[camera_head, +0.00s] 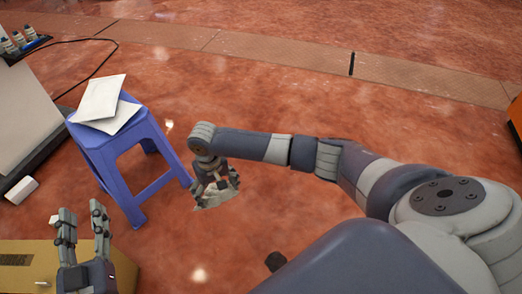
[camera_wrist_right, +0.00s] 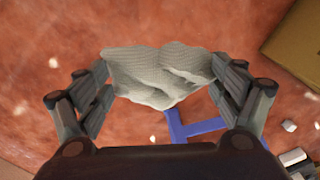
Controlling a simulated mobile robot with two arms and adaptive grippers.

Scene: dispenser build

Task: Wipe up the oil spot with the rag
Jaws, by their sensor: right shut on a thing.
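A pale grey, crumpled rag (camera_wrist_right: 155,75) is held between the fingers of my right gripper (camera_wrist_right: 160,85) in the right wrist view. In the head view the right gripper (camera_head: 214,183) points down close to the red floor, beside the blue stool, with the rag (camera_head: 218,197) below its fingers. I cannot tell whether the rag touches the floor. My left gripper (camera_head: 82,235) is open and empty at the lower left, in front of a cardboard box. No oil spot can be made out; the floor under the rag is hidden.
A blue stool (camera_head: 120,150) with white sheets (camera_head: 100,98) on it stands left of the right gripper. A cardboard box (camera_head: 30,258) is at the lower left. A black cable (camera_head: 90,40) lies at the upper left. The floor (camera_head: 290,80) beyond my right arm is clear.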

